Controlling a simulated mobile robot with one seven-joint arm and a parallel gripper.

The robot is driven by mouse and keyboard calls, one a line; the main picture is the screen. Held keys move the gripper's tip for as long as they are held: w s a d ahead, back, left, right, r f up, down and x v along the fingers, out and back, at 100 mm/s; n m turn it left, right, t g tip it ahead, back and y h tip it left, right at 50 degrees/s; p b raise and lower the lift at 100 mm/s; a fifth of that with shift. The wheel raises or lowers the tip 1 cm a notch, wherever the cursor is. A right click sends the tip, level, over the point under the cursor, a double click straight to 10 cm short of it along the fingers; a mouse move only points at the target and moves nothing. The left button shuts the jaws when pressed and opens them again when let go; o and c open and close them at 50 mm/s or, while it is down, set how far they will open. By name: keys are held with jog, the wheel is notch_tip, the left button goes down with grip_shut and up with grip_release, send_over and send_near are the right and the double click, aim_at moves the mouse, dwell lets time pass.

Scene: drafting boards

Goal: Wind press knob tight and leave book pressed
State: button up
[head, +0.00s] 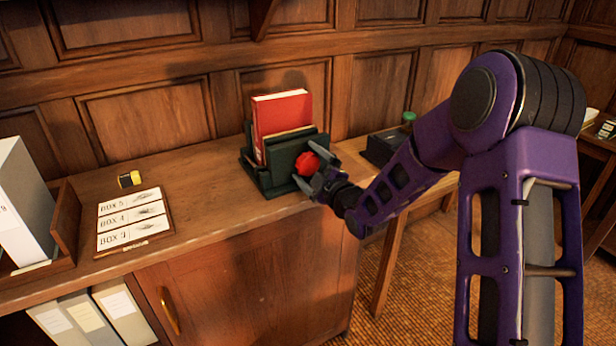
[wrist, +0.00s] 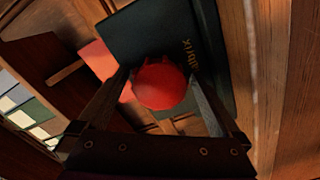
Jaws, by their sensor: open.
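A dark green book press (head: 277,180) stands on the wooden cabinet top, with a red book (head: 281,115) upright between its plates. A red knob (head: 307,163) sits on the press's front plate. My gripper (head: 312,172) is at the knob with its fingers apart. In the wrist view the knob (wrist: 160,84) lies between the two fingertips of my gripper (wrist: 161,92), in front of the dark plate (wrist: 150,35). I cannot tell whether the fingers touch the knob. The knob's shaft is hidden.
On the cabinet top (head: 205,200), a framed card of box labels (head: 134,220) and a small yellow-black object (head: 129,179) lie to the left. A white binder in a wooden holder (head: 65,225) stands at far left. A dark box (head: 385,148) sits on a table at right.

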jog(key=shift+f+n+b, duration=0.4)
jog(key=shift+n+b, duration=0.1)
jog(key=shift+b, duration=0.2)
jog(key=shift+r+n, duration=0.4)
jog(key=shift+n, duration=0.5)
jog(key=n, duration=0.3)
jog(key=shift+p, duration=0.35)
jog(key=n, duration=0.4)
jog(key=shift+n, duration=0.4)
jog(key=n, duration=0.4)
jog(key=c, duration=1.3)
jog(key=m, duration=0.6)
jog(key=shift+d, duration=0.1)
jog(key=m, duration=0.5)
jog(key=shift+m, duration=0.3)
jog(key=m, duration=0.6)
jog(key=m+p, duration=0.1)
jog(key=m, duration=0.5)
jog(key=shift+r, duration=0.1)
jog(key=m, duration=0.3)
jog(key=shift+p, duration=0.4)
jog(key=m, duration=0.3)
